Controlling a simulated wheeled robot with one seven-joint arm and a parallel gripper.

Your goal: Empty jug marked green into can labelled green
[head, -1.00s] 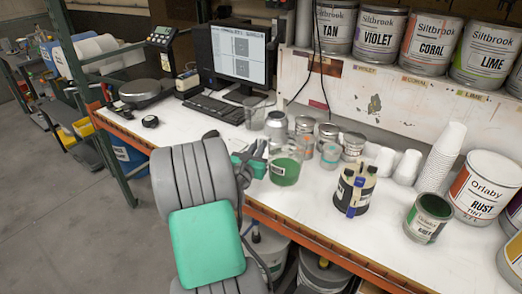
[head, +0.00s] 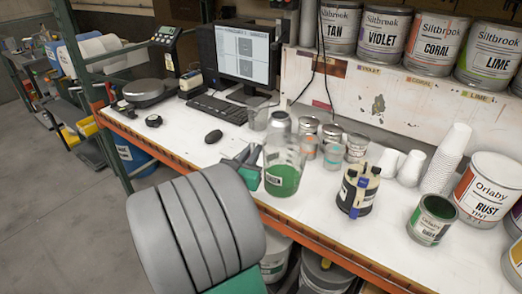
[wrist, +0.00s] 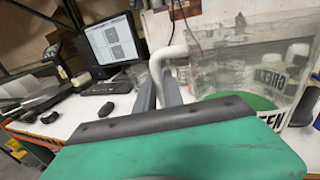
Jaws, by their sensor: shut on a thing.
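The clear jug (head: 283,180) holds green liquid and stands upright near the front edge of the bench. It also shows close up at the right of the wrist view (wrist: 222,75), with GREEN lettering. My gripper (head: 246,160) is at its left, with the fingers (wrist: 160,88) shut on the jug's pale handle. I cannot tell whether the jug's base touches the bench. A small open can (head: 430,222) with green inside its rim stands at the right of the bench. Its label is too small to read surely.
Several metal-lidded jars (head: 331,134) stand behind the jug. Stacked white cups (head: 448,155) and the RUST tint can (head: 490,190) are behind and right of the small can. A mouse (head: 213,137) lies left.

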